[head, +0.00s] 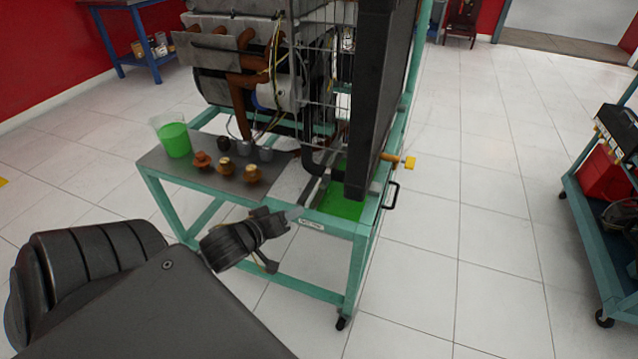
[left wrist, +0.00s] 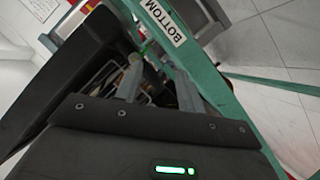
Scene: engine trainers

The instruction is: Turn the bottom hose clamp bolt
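My left gripper (head: 292,213) is at the front edge of the green engine stand (head: 354,262), by its label plate. In the left wrist view, the gripper (left wrist: 156,72) has its two grey fingers apart, with no object seen between them. The label (left wrist: 164,22) reading BOTTOM is on the green rail just beyond the fingers. A black hose (head: 318,168) bends down beside the radiator (head: 372,90), behind the gripper. The bottom hose clamp bolt cannot be made out in either view. My right gripper is not in view.
A green cup (head: 174,140) and several copper-coloured parts (head: 226,166) sit on the stand's grey shelf (head: 170,165). A yellow valve handle (head: 410,163) and black handle (head: 391,195) stick out at right. A tool cart (head: 590,240) stands far right. The floor between is clear.

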